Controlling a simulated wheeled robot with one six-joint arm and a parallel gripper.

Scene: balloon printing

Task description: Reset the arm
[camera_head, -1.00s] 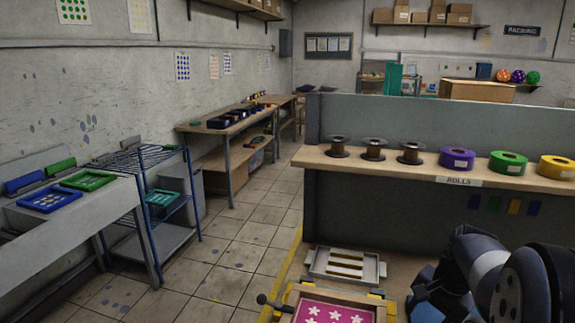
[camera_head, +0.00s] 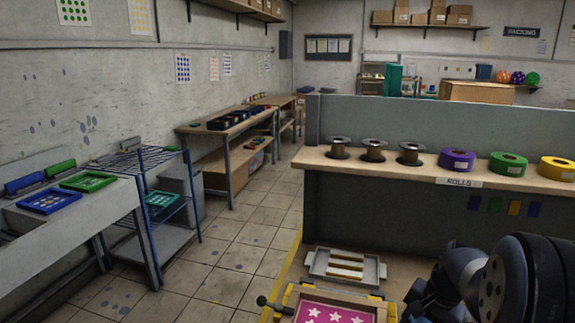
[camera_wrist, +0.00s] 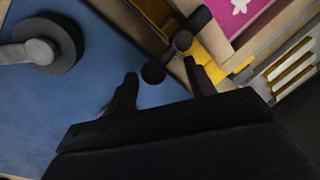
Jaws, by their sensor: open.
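My gripper (camera_wrist: 160,82) is open in the wrist view, with its two dark fingers apart. A dark round knob (camera_wrist: 154,73) shows between the fingertips; I cannot tell how near it is. The knob (camera_head: 261,301) in the head view is on a short handle at the left of a wooden frame with a pink star print (camera_head: 330,314). The pink print also shows at the top of the wrist view (camera_wrist: 228,14). In the head view my dark arm fills the lower right corner and the fingertips cannot be made out.
A grey tray with pale bars (camera_head: 346,267) lies behind the pink frame. A counter (camera_head: 420,171) behind it holds empty spools (camera_head: 373,150) and purple, green and yellow rolls. A blue wire rack (camera_head: 150,160) stands at left. The tiled floor between is clear.

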